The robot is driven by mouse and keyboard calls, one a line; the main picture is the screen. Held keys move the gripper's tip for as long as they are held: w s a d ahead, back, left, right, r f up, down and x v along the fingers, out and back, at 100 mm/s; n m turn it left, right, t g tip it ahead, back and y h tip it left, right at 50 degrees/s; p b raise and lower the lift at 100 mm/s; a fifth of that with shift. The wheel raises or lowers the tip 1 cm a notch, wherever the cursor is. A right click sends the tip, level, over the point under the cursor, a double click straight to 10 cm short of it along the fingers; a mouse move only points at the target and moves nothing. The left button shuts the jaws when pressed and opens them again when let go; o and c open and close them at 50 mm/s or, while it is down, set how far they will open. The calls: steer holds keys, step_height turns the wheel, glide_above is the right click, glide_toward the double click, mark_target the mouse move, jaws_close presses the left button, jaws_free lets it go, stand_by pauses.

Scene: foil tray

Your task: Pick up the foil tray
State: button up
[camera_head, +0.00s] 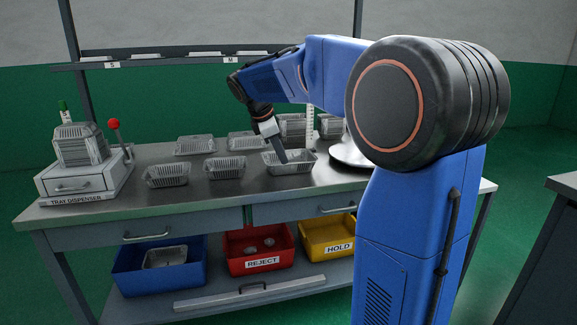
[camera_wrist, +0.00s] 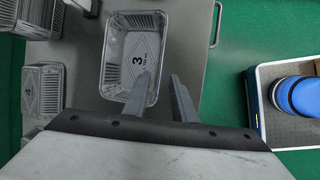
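A foil tray (camera_head: 291,168) stands upright on the metal bench, right of the middle. It also shows in the wrist view as an open tray (camera_wrist: 116,22) with a "3" printed on its floor. My gripper (camera_wrist: 160,78) is open, with a gap between its two fingers. In the wrist view the left finger overlaps the tray's inside and the right finger lies outside its right rim, near the lower right corner. In the head view my gripper (camera_head: 282,158) points down at this tray. I cannot tell whether the fingers touch it.
Other foil trays (camera_head: 166,175) (camera_head: 224,167) stand to the left. Stacked trays (camera_head: 292,127) stand behind. A tray dispenser (camera_head: 80,180) is at the far left. A blue bin (camera_head: 128,268), red reject bin (camera_head: 237,262) and yellow hold bin (camera_head: 316,242) sit below.

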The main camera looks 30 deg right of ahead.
mark_target(286, 165)
steer(key=shift+w+x, duration=0.15)
steer(key=shift+x, duration=1.55)
steer(key=shift+w+x, duration=0.1)
steer(key=shift+x, duration=1.65)
steer(key=shift+r, duration=0.1)
jaws_close()
